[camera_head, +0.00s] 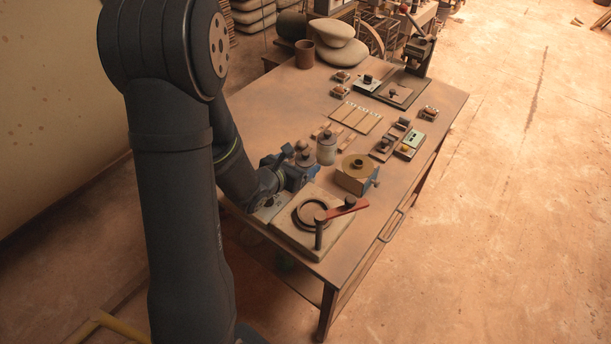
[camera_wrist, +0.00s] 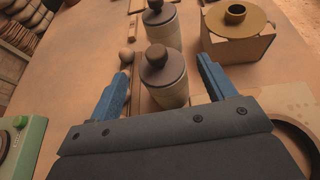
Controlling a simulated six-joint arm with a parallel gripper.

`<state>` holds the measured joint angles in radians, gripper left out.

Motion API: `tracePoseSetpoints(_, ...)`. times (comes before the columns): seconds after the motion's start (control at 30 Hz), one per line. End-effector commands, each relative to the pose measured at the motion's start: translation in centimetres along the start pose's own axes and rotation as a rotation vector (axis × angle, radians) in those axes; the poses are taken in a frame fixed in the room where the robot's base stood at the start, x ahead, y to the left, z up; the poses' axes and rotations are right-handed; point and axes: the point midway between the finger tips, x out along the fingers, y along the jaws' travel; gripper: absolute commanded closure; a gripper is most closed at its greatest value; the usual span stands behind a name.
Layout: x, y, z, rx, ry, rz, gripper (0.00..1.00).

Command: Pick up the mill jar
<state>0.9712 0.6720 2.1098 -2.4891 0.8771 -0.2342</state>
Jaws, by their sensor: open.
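Two look-alike pale jars with dark grey lids and round brown knobs stand upright on the table; I cannot tell from looks alone which is the mill jar. The nearer jar (camera_wrist: 171,91) stands between the blue fingers of my gripper (camera_wrist: 163,70) in the wrist view, with gaps visible on both sides. Its lower part is hidden by the gripper body. The farther jar (camera_wrist: 163,31) is just behind it, and shows in the head view (camera_head: 326,150). In the head view my open gripper (camera_head: 289,164) is low at the nearer jar, whose body is mostly hidden.
A box with a yellowish disc (camera_head: 354,177) stands close to the right of the jars. A board with a black ring and a red-handled lever (camera_head: 344,208) lies at the front. Wooden strips (camera_head: 346,140) lie behind the jars.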

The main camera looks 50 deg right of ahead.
Motion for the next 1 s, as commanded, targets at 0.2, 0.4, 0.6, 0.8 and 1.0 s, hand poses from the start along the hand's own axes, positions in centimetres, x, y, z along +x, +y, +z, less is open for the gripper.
tracePoseSetpoints(0.2, 2.9, -0.2, 0.1, 0.001, -0.001, -0.002, 0.24)
tracePoseSetpoints(0.4, 3.1, -0.1, 0.1, 0.001, -0.001, -0.001, 0.24)
tracePoseSetpoints(0.6, 3.1, -0.1, 0.1, 0.001, -0.001, -0.001, 0.47)
tracePoseSetpoints(0.8, 3.1, -0.1, 0.1, 0.001, -0.001, -0.001, 0.87)
tracePoseSetpoints(1.0, 3.1, -0.1, 0.2, 0.001, -0.003, 0.0, 1.0)
